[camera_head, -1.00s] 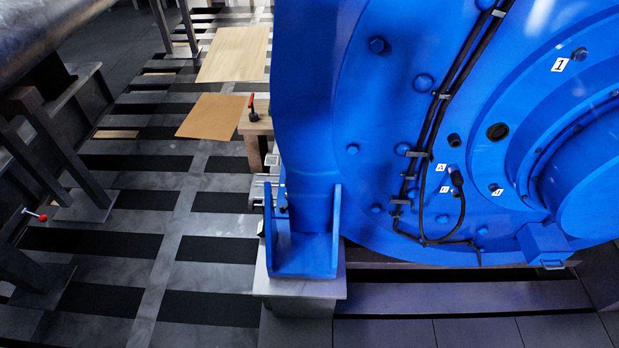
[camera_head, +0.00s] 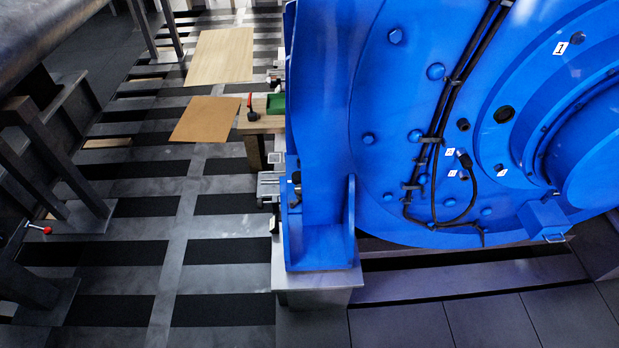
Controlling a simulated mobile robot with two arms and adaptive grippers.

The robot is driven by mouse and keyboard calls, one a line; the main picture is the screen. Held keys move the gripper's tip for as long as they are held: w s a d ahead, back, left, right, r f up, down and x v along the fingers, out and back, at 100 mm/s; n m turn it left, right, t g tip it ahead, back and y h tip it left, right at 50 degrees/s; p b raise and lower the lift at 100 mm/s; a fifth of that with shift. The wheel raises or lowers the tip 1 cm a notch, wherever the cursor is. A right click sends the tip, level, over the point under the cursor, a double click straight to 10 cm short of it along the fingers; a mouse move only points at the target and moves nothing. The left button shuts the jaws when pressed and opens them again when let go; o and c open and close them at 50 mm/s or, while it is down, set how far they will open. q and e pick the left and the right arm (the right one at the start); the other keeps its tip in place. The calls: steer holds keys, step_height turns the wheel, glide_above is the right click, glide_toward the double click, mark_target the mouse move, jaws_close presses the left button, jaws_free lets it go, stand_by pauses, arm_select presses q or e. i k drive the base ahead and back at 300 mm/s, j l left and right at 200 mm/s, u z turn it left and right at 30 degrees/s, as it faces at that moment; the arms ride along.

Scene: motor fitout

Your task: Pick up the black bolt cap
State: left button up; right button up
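I cannot pick out the black bolt cap with certainty. The large blue motor (camera_head: 330,130) fills the right half of the head view. Its face has several blue bolt heads, a dark round opening (camera_head: 503,114) and a small dark round fitting (camera_head: 463,124). I cannot tell whether either dark part is a cap. Black cables (camera_head: 440,135) run down the face, with small white labels nearby. Neither of my grippers is in view.
A wooden bench (camera_head: 262,122) behind the motor carries a red-handled tool (camera_head: 250,100) and a green item (camera_head: 276,104), partly hidden. Brown sheets (camera_head: 206,119) lie on the striped floor. A dark metal stand (camera_head: 75,215) is at left. Floor between stand and motor looks clear.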

mark_target(296, 177)
steer(key=i+j+z, duration=0.15)
steer(key=z, duration=0.25)
steer(key=i+j+z, duration=0.1)
steer(key=j+z, duration=0.7)
steer(key=i+j+z, duration=0.2)
steer(key=j, duration=1.15)
steer(key=k+j+z, duration=0.15)
steer(key=j, duration=1.2)
steer(key=k+j+z, duration=0.2)
steer(key=j, duration=1.15)
steer(key=i+j, duration=0.05)
steer(key=i, duration=0.05)
